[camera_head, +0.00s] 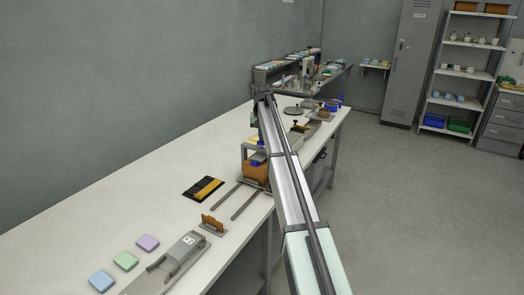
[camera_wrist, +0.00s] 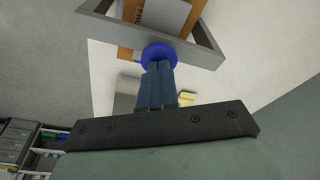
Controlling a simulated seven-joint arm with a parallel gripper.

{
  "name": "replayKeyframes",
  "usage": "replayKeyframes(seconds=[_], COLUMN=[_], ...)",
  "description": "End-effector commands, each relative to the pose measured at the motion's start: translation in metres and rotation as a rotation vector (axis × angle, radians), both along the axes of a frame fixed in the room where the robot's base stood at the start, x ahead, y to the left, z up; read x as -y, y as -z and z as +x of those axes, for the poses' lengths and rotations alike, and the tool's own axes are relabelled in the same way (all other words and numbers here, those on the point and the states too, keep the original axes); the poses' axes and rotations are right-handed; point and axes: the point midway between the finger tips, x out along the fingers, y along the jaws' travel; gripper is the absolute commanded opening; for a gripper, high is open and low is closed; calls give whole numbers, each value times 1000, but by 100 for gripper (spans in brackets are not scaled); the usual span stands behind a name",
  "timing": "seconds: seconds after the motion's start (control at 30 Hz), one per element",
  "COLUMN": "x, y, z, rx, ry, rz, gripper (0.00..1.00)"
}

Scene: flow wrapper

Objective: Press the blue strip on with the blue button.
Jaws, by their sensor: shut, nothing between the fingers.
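The blue button (camera_wrist: 158,52) is round and sits on the near bar of a grey frame (camera_wrist: 200,53) in the wrist view. My gripper (camera_wrist: 157,65) is shut and empty, its two blue-grey fingers side by side. The fingertips overlap the button's near edge in the wrist view; I cannot tell whether they touch it. Inside the frame is an orange-brown piece with a pale, lettered sheet (camera_wrist: 166,15). In the head view, a brown block (camera_head: 256,173) stands at the bench's right edge, partly behind my arm. I cannot make out the blue strip.
A black and yellow pad (camera_head: 204,188), two rails (camera_head: 245,204), a brown-handled tool (camera_head: 212,224) and a grey device (camera_head: 178,252) lie on the white bench. Blue, green and purple pads (camera_head: 147,242) lie front left. The bench's left side is clear.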

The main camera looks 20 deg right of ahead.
Motion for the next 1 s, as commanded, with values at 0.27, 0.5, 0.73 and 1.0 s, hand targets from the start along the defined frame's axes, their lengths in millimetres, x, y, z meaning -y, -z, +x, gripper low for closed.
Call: replayKeyframes(seconds=[0.27,0.5,0.73,1.0], x=[0,0,0,0], y=[2,8,12,13], z=[0,0,0,0], rx=[0,0,-1,-2], ry=[0,0,0,0], rz=[0,0,-1,0], gripper=[0,0,0,0])
